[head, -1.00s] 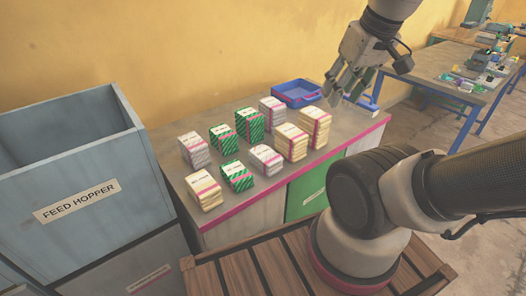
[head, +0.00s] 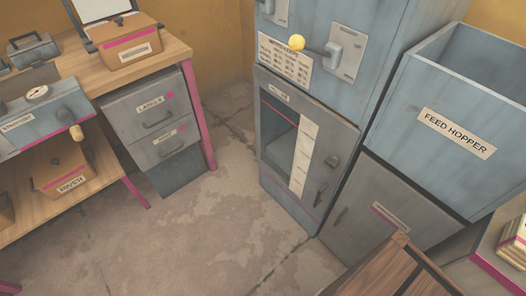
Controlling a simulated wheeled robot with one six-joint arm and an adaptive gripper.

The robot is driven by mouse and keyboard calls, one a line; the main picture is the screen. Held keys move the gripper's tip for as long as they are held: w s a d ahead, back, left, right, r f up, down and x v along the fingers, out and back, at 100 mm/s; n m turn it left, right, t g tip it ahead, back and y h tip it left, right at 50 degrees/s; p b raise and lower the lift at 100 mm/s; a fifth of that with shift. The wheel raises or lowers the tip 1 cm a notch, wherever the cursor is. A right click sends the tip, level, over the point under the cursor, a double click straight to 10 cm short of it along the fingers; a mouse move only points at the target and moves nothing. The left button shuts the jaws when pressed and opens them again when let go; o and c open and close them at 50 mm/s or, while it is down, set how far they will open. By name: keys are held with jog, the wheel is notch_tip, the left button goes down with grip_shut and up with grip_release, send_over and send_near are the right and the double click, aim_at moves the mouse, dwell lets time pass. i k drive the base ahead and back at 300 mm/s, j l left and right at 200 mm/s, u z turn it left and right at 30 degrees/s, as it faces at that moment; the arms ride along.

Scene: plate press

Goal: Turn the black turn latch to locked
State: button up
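A grey cabinet with a windowed front door (head: 349,140) stands right of centre in the head view. A small dark latch (head: 333,162) sits near the door's right edge, and it looks like the black turn latch. Its exact turn position is too small to tell. A dark pull handle (head: 320,196) is below it. The door looks closed or nearly so; I cannot tell for sure. My gripper is out of view.
A lever with a yellow knob (head: 296,42) juts out above the door. The feed hopper (head: 455,125) stands at the right. A workbench (head: 165,63) with drawers (head: 158,120) is at the left. The floor (head: 215,220) between is clear. A wooden slatted surface (head: 400,270) is at the bottom right.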

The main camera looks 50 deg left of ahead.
aim_at(333, 162)
jog(key=u, duration=1.8)
